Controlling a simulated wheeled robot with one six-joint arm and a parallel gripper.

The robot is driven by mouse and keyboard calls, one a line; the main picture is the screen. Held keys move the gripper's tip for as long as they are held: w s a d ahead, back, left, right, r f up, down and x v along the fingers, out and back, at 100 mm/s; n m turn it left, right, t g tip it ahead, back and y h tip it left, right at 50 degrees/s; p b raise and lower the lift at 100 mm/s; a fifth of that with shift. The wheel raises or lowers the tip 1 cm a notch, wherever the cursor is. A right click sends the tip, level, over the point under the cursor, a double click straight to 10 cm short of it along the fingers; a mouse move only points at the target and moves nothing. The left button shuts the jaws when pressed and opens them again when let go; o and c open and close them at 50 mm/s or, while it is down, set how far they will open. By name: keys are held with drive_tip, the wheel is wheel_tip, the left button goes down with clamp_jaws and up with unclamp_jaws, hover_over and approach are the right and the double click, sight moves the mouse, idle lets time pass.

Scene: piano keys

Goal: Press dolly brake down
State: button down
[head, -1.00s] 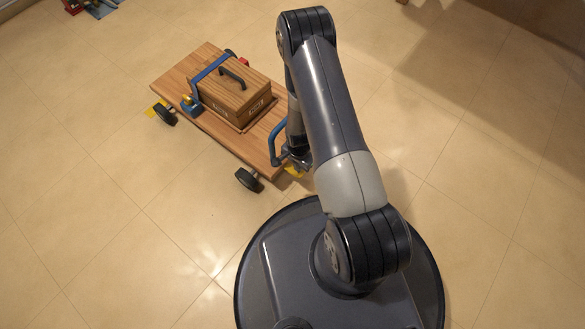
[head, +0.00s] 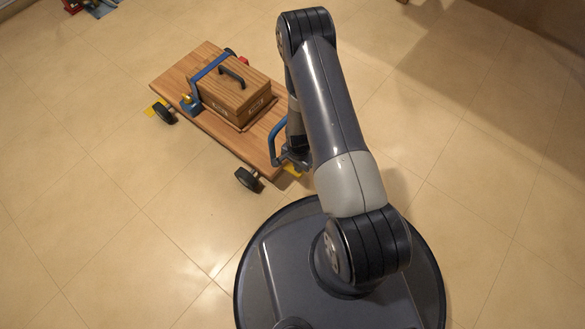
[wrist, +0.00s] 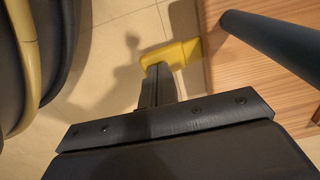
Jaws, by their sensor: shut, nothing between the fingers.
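The wooden dolly (head: 190,62) stands on the tiled floor at the upper left of the head view. Its yellow brake pedal (head: 293,170) is at the near end, partly hidden by my arm. In the wrist view the yellow pedal (wrist: 180,52) sticks out beside the wooden deck (wrist: 240,85). My gripper (wrist: 158,70) is shut and empty, its fingertips at the pedal's near edge. I cannot tell whether they touch or press it. In the head view my gripper (head: 297,160) is low by the dolly's near end.
A blue handle (head: 275,143) rises from the dolly's near end, close to my gripper. A wooden box (head: 232,93) with a blue strap sits on the deck. Black wheels (head: 247,178) jut out at the side.

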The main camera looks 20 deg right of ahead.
drive_tip(key=shift+f+b, duration=1.1)
drive_tip(key=shift+f, duration=0.35)
wheel_tip(320, 180, up, 9)
drive_tip(key=p, duration=0.5)
drive_tip(key=shift+p, duration=0.4)
wheel_tip(320, 180, down, 8)
drive_tip(key=b, duration=0.5)
drive_tip(key=shift+f, duration=0.15)
drive_tip(key=shift+r+p, duration=0.3)
drive_tip(key=shift+r, duration=0.1)
drive_tip(key=shift+f, duration=0.15)
